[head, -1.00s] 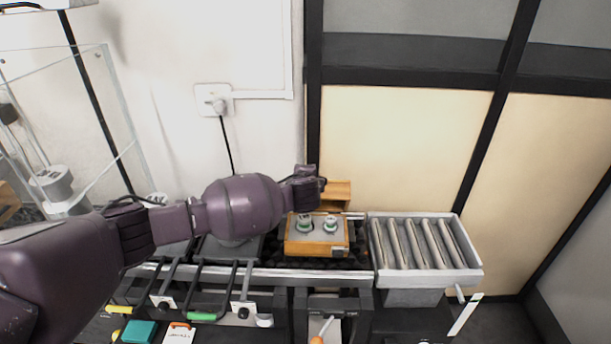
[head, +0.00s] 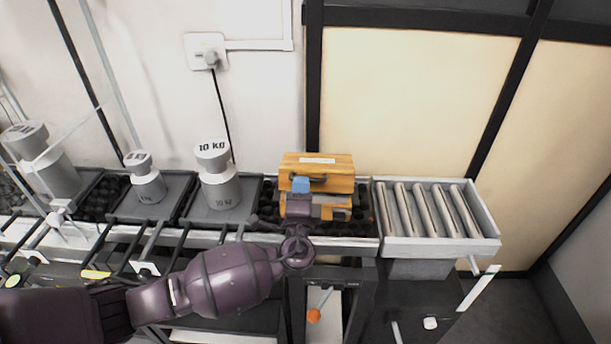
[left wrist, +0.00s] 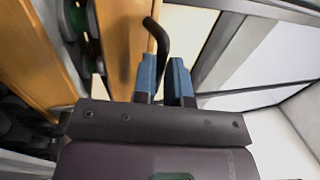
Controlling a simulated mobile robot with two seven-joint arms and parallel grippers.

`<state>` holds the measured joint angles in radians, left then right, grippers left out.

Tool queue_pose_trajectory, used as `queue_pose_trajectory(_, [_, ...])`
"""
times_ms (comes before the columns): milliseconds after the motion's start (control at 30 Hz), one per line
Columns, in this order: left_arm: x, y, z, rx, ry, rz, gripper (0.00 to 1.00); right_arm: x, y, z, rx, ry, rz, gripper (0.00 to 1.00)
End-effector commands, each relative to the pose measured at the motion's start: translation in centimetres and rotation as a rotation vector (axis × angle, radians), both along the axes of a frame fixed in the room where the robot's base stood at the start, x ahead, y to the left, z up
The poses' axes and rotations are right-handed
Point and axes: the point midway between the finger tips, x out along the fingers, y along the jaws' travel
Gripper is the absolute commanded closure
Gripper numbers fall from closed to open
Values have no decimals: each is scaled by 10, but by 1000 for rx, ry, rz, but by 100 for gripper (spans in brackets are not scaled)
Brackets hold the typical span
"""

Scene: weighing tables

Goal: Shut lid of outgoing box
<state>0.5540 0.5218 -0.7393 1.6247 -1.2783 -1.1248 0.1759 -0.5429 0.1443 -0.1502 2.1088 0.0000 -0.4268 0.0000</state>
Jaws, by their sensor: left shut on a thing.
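The outgoing box (head: 341,214) is a small wooden box on the dark conveyor bed. Its wooden lid (head: 334,163), with a pale label and a dark handle (head: 320,178), is raised above the box's back part. My left gripper (head: 300,185) reaches over the box front, its blue fingertips at the lid. In the left wrist view, the blue fingers (left wrist: 166,78) are shut on the black handle (left wrist: 157,35) beside the wooden lid (left wrist: 121,45). Green-marked weights (left wrist: 88,35) show in the gap between lid and box wall. My right gripper is not in view.
A roller tray (head: 432,212) stands right of the box. Grey weights stand to the left, including one marked 10 KG (head: 219,180). An orange-knobbed lever (head: 314,315) is below the box. A cream wall panel (head: 410,105) rises behind.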

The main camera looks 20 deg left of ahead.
Motion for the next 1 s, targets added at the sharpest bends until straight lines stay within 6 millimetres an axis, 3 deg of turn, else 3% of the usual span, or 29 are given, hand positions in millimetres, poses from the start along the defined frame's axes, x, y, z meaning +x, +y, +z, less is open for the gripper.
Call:
queue_pose_trajectory(33, [-4, -1, -20, 11, -15, 2, 100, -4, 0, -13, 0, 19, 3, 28])
queue_pose_trajectory(300, [-15, -4, -40, 19, -50, 1, 100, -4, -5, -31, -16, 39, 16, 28])
queue_pose_trajectory(1000, [-20, -6, -61, 21, -52, -1, 100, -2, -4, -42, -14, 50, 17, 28])
